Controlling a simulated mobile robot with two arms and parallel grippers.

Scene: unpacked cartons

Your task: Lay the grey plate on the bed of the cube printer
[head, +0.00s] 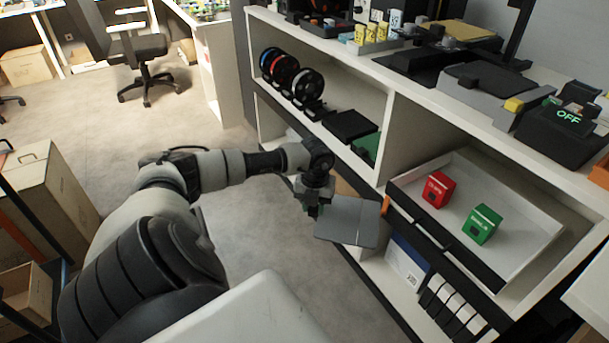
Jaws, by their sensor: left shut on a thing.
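My left gripper (318,207) is shut on the grey plate (347,222) at one edge. It holds the plate tilted in the air in front of the shelf unit, below the counter top. Black and grey machines stand on the counter at the upper right. One of them has a dark flat top (487,79), and beside it is a black box with a green "OFF" display (569,117). I cannot tell which of these is the cube printer or its bed. My right gripper is not in view.
The white shelf unit (452,112) runs along the right. It holds black, red and blue spools (283,74) and a white tray (540,232) with a red box (434,189) and a green box (481,224). Cartons (48,205) stand at left. The floor between is clear.

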